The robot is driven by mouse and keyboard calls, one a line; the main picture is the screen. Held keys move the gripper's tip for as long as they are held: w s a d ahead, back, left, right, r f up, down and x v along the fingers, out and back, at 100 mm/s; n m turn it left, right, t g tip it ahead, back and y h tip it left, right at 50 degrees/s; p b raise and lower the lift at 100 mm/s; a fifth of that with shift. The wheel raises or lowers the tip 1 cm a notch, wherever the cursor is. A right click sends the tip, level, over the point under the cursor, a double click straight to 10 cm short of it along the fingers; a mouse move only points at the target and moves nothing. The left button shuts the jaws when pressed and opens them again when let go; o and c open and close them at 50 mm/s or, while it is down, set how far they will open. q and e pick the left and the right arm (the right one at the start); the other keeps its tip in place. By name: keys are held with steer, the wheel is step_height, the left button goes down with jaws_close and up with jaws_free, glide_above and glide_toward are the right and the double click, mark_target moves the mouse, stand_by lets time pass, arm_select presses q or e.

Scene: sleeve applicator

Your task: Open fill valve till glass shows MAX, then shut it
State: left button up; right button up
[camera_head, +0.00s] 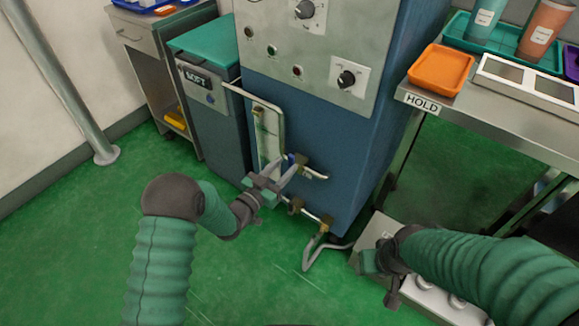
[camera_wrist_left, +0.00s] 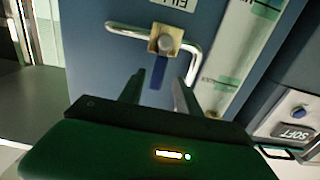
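The fill valve (camera_wrist_left: 166,42) shows in the left wrist view as a brass block on a bent metal pipe, under a partly cut-off "FILL" label. Its blue lever (camera_wrist_left: 158,72) hangs from the brass block, in line with the gap between my left fingers. My left gripper (camera_head: 289,168) is open, its fingertips (camera_wrist_left: 158,84) close to the lever's lower end; contact is unclear. The sight glass plate (camera_wrist_left: 238,52), pale with green marks, stands beside the valve; its level is not readable. My right gripper (camera_head: 386,268) hangs low at right, away from the valve; its finger gap is unclear.
The blue cabinet (camera_head: 350,150) carries a panel with knobs. A lower brass fitting (camera_head: 325,223) with a hose sits near the floor. A "SOFT" bin (camera_head: 222,120) stands left of the cabinet. A steel table (camera_head: 500,125) with an orange tray (camera_head: 440,70) stands right. Green floor is open at left.

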mark_target(290, 162)
arm_select(q)
steer(key=b+x, duration=0.1)
steer(key=x, duration=0.3)
steer(key=shift+s+d, duration=0.15)
steer(key=shift+s, duration=0.05)
jaws_close()
stand_by(1.2)
